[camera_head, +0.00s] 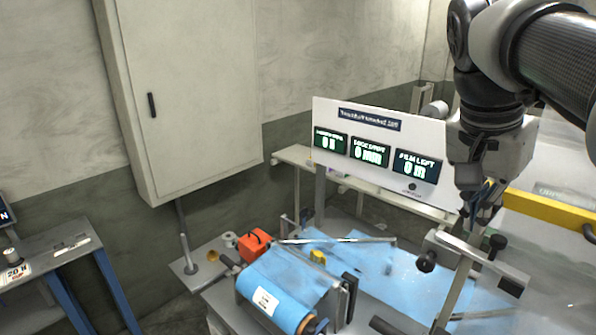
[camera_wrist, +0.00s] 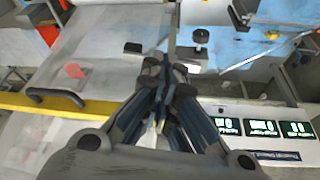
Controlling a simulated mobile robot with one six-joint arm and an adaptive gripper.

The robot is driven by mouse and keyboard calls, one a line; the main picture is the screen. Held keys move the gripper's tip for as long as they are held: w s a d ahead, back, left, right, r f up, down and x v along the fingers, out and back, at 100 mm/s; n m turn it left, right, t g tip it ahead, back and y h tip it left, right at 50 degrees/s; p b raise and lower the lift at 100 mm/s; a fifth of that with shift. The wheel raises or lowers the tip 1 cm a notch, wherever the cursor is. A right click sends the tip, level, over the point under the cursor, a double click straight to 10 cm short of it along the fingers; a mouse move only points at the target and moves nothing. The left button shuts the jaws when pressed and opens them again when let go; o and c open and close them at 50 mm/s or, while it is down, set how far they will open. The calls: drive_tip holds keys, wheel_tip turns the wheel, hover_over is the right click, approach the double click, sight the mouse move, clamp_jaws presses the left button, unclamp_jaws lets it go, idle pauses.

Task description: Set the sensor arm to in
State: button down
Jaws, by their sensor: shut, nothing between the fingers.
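My gripper (camera_head: 474,210) is at the right in the head view, pointing down above a metal bracket with black knobs (camera_head: 472,258). Its fingers are shut and empty; they also show in the wrist view (camera_wrist: 165,72). Whether the fingertips touch the bracket I cannot tell. A thin metal bar (camera_head: 340,241) runs level over the blue film sheet (camera_head: 385,268), near an orange box (camera_head: 254,244). No label shows which part is the sensor arm. A white display panel (camera_head: 380,190) with several green readouts stands behind the bench, left of my gripper.
A blue film roll (camera_head: 270,295) lies at the bench front, with a small yellow part (camera_head: 318,257) behind it. A yellow bar with a black handle (camera_head: 548,208) is at the right. A grey cabinet (camera_head: 190,90) hangs at the left. The air between roll and gripper is open.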

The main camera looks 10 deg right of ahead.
drive_tip(key=w+d+f+b, duration=0.2)
drive_tip(key=w+d+f, duration=0.1)
drive_tip(key=d+f, duration=0.4)
wheel_tip(320, 180, down, 2)
drive_tip(key=shift+f+m, duration=0.2)
drive_tip(key=shift+m, duration=0.2)
drive_tip(key=shift+s, duration=0.1)
